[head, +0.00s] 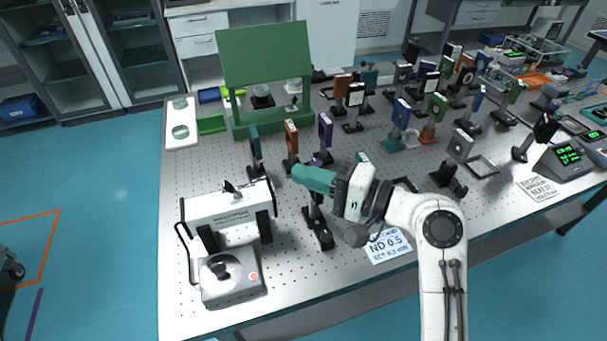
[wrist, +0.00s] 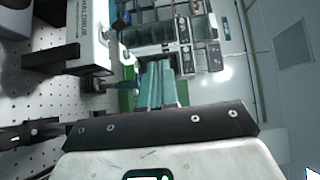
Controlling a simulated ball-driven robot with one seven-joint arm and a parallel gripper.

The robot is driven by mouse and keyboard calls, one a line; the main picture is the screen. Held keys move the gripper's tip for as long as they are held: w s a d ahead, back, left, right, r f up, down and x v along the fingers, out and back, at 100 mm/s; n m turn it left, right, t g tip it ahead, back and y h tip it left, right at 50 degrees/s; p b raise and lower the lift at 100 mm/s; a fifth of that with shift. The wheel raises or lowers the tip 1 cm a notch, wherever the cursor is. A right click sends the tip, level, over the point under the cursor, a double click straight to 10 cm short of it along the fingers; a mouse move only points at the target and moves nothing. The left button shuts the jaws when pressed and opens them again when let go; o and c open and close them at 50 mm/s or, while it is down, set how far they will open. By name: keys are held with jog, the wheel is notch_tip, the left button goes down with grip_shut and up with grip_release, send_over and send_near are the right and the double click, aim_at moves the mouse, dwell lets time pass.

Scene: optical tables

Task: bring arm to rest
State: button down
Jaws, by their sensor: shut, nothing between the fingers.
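My gripper (head: 297,173) is at the middle of the head view, held above the perforated optical table (head: 185,285). Its teal fingers point left and are shut, with nothing between them. In the wrist view the two teal fingers (wrist: 158,68) lie side by side, touching. My white arm reaches in from the bottom right of the head view, bent at a round dark joint. A black post base on the table, under the gripper, is partly hidden by it.
A white instrument (head: 228,207) and a joystick box (head: 230,275) stand at front left. Several upright optic mounts, such as an orange one (head: 291,138), crowd the middle and right. A printed card (head: 390,246) lies near the front edge.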

jog(key=shift+f, duration=0.1)
jog(key=s+d+f+n+g+h, duration=0.1)
jog(key=s+d+f+h, duration=0.4)
jog(key=f, duration=0.5)
jog(key=s+d+f+n+g+h, duration=0.2)
jog(key=s+d+f+h, duration=0.2)
jog(key=s+d+f, duration=0.45)
jog(key=s+d+f+g+h, duration=0.1)
jog(key=s+d+f+h, duration=0.1)
jog(key=s, duration=0.4)
jog(key=s+d+f+n+g+h, duration=0.1)
jog(key=s+d+f+g+h, duration=0.1)
jog(key=s+d, duration=0.3)
jog(key=s+d+f+n+g+h, duration=0.1)
jog(key=s+d+f+h, duration=0.1)
jog(key=s+d+f, duration=0.2)
jog(key=s, duration=0.3)
jog(key=shift+f+g+h, duration=0.15)
jog(key=shift+g+h, duration=0.15)
jog(key=shift+h, duration=0.1)
